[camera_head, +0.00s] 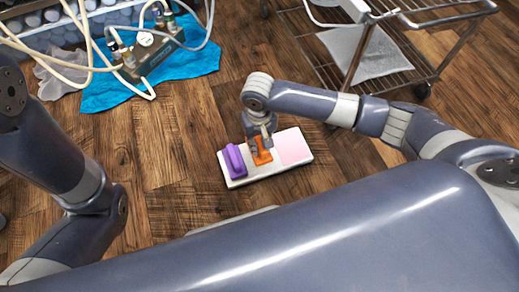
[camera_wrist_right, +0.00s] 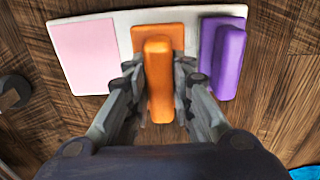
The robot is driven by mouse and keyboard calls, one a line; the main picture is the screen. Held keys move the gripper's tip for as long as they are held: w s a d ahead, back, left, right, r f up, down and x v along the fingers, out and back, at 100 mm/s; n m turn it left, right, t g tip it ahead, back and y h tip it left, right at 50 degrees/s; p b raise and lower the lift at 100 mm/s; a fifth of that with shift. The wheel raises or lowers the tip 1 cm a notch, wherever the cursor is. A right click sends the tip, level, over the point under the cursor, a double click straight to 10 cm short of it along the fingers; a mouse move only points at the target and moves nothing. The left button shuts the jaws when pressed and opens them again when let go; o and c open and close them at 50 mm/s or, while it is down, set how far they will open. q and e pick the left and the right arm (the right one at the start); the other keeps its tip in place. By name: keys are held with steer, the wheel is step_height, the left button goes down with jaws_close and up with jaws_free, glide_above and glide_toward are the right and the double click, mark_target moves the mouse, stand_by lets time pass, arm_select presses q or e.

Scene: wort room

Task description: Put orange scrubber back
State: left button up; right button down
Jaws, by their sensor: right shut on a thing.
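A white tray (camera_head: 238,180) lies on the wooden floor with coloured areas on it. In the wrist view its bare rim (camera_wrist_right: 122,38) shows. My right gripper (camera_head: 260,146) is over the middle of the tray, shut on the orange scrubber (camera_head: 262,158). In the right wrist view the scrubber (camera_wrist_right: 160,85) stands between the two fingers (camera_wrist_right: 160,88), in front of a flat orange area (camera_wrist_right: 138,38) on the tray. I cannot tell whether the scrubber touches the tray. My left gripper is out of view.
A purple scrubber (camera_head: 237,166) sits on the tray at the left end; a pink area (camera_head: 293,148) at the right end is empty. A blue cloth (camera_head: 105,92) with a hose device (camera_head: 150,55) is at the upper left. A wire rack cart (camera_head: 375,60) stands at the upper right.

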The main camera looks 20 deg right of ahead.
step_height(320, 180, down, 4)
steer(key=b, duration=0.2)
steer(key=shift+r+b, duration=0.25)
steer(key=shift+b, duration=0.05)
steer(key=shift+r, duration=0.1)
steer(key=c, duration=1.4)
jaws_free()
